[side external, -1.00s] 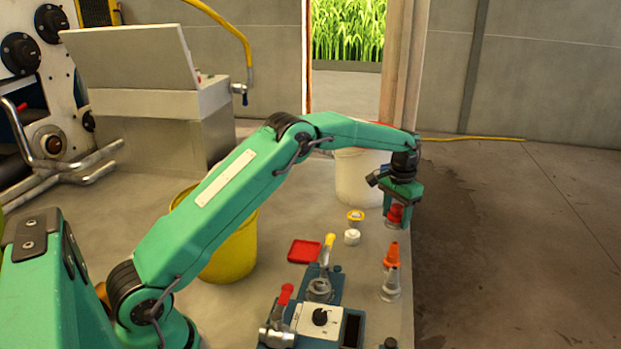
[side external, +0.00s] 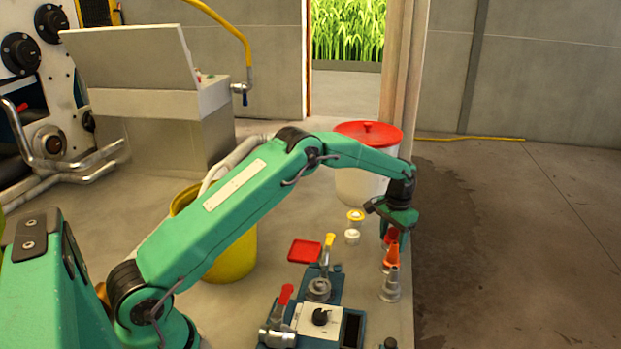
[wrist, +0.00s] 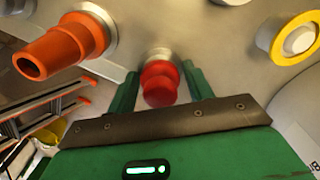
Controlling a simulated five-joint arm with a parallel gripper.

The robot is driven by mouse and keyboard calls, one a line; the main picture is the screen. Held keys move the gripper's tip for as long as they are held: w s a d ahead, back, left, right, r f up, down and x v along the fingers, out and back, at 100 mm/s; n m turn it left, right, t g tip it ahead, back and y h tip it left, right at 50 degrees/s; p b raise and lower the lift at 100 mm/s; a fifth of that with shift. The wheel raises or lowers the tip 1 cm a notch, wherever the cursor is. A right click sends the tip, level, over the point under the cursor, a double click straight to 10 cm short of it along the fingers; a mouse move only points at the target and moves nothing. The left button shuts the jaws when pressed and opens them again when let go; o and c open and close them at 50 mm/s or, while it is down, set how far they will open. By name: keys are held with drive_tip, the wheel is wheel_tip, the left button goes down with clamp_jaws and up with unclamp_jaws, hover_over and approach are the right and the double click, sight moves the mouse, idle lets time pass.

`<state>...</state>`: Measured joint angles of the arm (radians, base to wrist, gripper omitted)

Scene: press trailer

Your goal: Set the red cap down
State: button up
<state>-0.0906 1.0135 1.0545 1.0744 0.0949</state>
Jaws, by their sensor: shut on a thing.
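The red cap (wrist: 160,82) sits between the two green fingers of my gripper (wrist: 160,90), which is shut on it. A grey metal collar (wrist: 158,54) shows at its far end. In the side view the cap (side external: 391,236) is low over the surface, just behind the orange cone, and partly hidden by my gripper (side external: 393,230). I cannot tell whether it touches the surface.
An orange cone (side external: 391,256) on a grey fitting (side external: 390,285) stands close in front. A yellow-and-white cap (side external: 356,215) and a white piece (side external: 352,237) stand to the left.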

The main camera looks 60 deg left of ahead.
sight(394, 230)
drive_tip(key=shift+f, duration=0.15)
drive_tip(key=o, duration=1)
wheel_tip(394, 230, up, 12)
drive_tip(key=shift+f, duration=0.1)
drive_tip(key=shift+r, duration=0.3)
drive_tip(key=shift+r, duration=0.1)
idle(0.5)
